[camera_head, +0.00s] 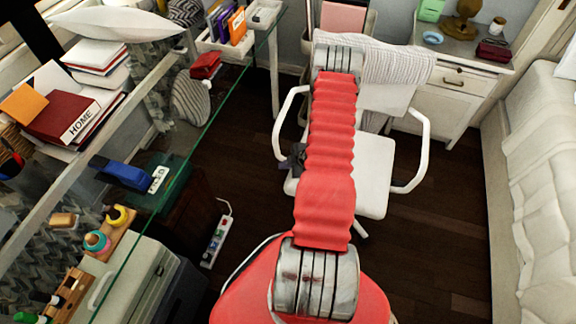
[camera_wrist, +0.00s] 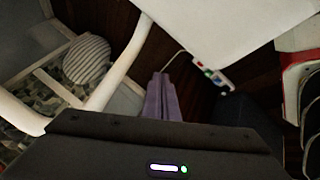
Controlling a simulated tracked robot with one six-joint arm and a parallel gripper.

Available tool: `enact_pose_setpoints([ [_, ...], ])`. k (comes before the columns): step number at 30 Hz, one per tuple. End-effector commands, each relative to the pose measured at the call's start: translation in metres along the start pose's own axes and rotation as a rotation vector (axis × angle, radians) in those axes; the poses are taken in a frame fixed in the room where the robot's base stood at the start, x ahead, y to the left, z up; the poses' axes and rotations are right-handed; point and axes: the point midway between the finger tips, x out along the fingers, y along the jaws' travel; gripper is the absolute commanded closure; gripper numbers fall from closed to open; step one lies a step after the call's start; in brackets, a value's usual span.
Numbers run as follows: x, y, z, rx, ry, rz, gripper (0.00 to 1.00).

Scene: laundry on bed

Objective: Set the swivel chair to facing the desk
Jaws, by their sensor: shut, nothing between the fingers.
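The white swivel chair (camera_head: 372,178) stands in the middle of the head view, partly hidden behind my red arm. Its backrest, draped with a white striped cloth (camera_head: 400,65), is at the far side. Its open front points down the picture, toward me, with an armrest on each side. The glass-topped desk (camera_head: 150,165) runs along the left, beside the chair. My gripper (camera_head: 292,161) is at the seat's left edge, inside the left armrest. In the wrist view its purple fingers (camera_wrist: 161,98) are together and empty, between the armrest (camera_wrist: 125,65) and the seat (camera_wrist: 230,25). I cannot tell whether it touches the chair.
A power strip (camera_head: 215,242) with a white cable lies on the dark floor left of my arm. A white cabinet (camera_head: 445,105) stands behind the chair. A bed (camera_head: 540,180) lines the right side. Bare floor lies between chair and bed.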

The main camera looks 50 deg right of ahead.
Motion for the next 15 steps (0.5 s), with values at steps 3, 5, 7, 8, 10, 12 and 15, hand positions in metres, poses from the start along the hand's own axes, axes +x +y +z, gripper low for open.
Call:
enact_pose_setpoints([
  [3,0.006,0.02,-0.001,-0.006,-0.001,0.005,1.0],
  [5,0.008,0.025,-0.001,-0.005,-0.001,0.005,1.0],
  [7,0.011,0.03,-0.001,-0.004,-0.001,0.005,1.0],
  [8,0.011,0.032,-0.001,-0.004,0.0,0.005,1.0],
  [10,0.012,0.034,-0.002,-0.004,0.0,0.004,1.0],
  [12,0.013,0.035,-0.002,-0.002,0.0,0.003,1.0],
  [15,0.013,0.035,-0.002,-0.002,0.0,0.003,1.0],
])
